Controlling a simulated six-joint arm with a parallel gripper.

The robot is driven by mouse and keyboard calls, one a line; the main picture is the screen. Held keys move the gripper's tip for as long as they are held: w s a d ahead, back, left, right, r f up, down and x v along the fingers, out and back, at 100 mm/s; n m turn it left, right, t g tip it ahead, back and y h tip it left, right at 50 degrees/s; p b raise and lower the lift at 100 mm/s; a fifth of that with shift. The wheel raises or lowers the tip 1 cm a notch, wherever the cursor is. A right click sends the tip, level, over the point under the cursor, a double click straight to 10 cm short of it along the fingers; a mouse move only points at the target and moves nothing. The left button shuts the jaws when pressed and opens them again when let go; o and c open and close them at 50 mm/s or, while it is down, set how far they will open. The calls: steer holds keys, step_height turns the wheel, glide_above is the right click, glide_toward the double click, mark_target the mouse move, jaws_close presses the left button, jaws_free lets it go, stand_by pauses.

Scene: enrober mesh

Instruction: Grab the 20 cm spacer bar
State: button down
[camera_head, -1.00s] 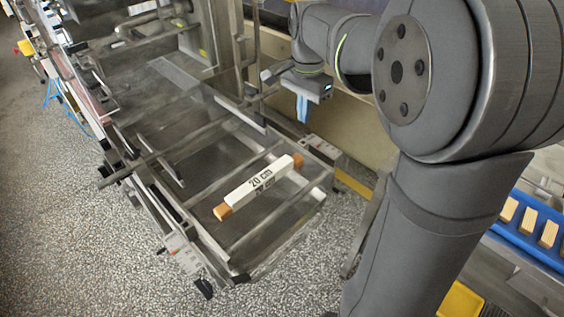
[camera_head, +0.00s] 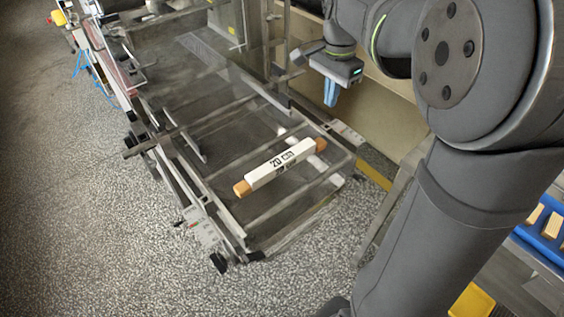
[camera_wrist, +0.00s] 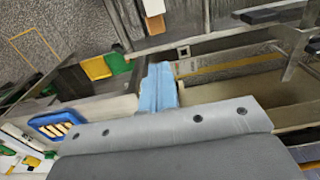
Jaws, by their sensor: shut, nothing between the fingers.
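The 20 cm spacer bar (camera_head: 281,165) is a white block with "20 cm" in black print and orange-brown ends. It lies across the rails of the metal frame (camera_head: 250,212). One end of it shows at the top of the wrist view (camera_wrist: 154,14). My gripper (camera_head: 331,98) has light blue fingers pointing down and is shut with nothing in it. It is above and to the right of the bar in the head view, well apart from it. The blue fingers (camera_wrist: 159,88) also show in the middle of the wrist view.
Uprights of the metal machine (camera_head: 270,40) stand just left of my gripper. A beige panel (camera_head: 390,115) is behind it. A blue tray (camera_head: 520,233) with wooden-looking blocks and a yellow bin (camera_head: 472,303) are at the right. Speckled floor (camera_head: 130,230) is open at the left.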

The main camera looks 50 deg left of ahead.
steer(key=c, duration=1)
jaws_free()
steer(key=shift+c, duration=0.2)
step_height(320, 180, up, 4)
glide_above(282, 159)
step_height(282, 159, down, 17)
steer(key=shift+r, duration=0.1)
